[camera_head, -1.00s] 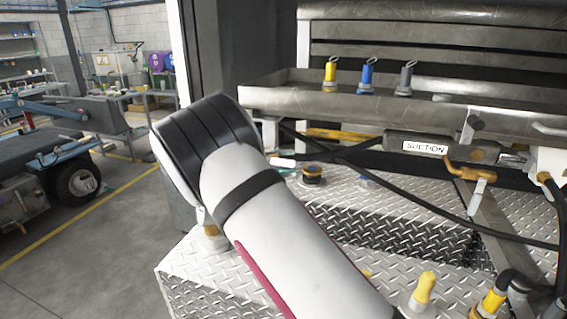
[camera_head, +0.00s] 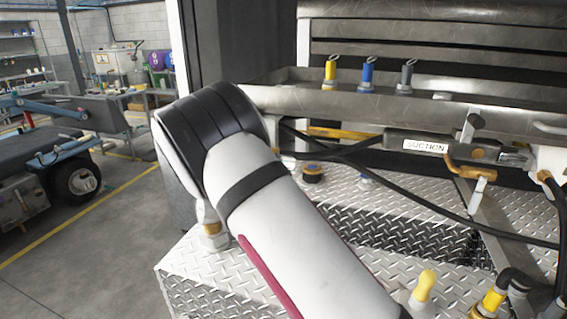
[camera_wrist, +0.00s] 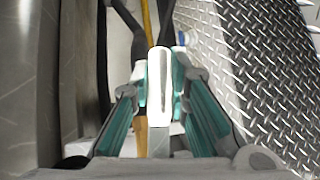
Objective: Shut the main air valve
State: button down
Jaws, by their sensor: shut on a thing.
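My gripper (camera_wrist: 160,70) shows in the wrist view, with its two teal-padded fingers on either side of a white valve handle (camera_wrist: 158,88). It is shut on this handle. A brass-coloured part (camera_wrist: 142,137) shows just below the handle, between the fingers. In the head view my arm hides the gripper and the held handle. No label naming the main air valve is readable. Another brass valve with a white handle (camera_head: 478,192) hangs below the pipe marked SUCTION (camera_head: 425,146), away from my arm.
A diamond-plate deck (camera_head: 440,215) lies below and right of my arm. Black hoses (camera_head: 410,195) cross above it. Yellow, blue and grey fittings stand along a metal tray (camera_head: 300,98). A yellow-capped fitting (camera_head: 425,286) stands near my arm. Open floor (camera_head: 85,260) lies left.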

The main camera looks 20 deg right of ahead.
jog(key=w+a+f+m+t+y+b, duration=0.3)
jog(key=a+f+m+t+y+b, duration=0.2)
jog(key=m+y+b, duration=0.2)
jog(key=y+b, duration=0.2)
jog(key=y, duration=0.2)
jog(key=shift+w+a+f, duration=0.15)
jog(key=shift+w+f, duration=0.1)
jog(key=shift+f, duration=0.15)
jog(key=shift+a+r+y+b, duration=0.1)
jog(key=shift+y+b, duration=0.2)
jog(key=shift+b, duration=0.1)
dwell(0.4)
jog(key=c, duration=1.6)
grip_release()
jog(key=shift+o, duration=0.4)
jog(key=v, duration=1.2)
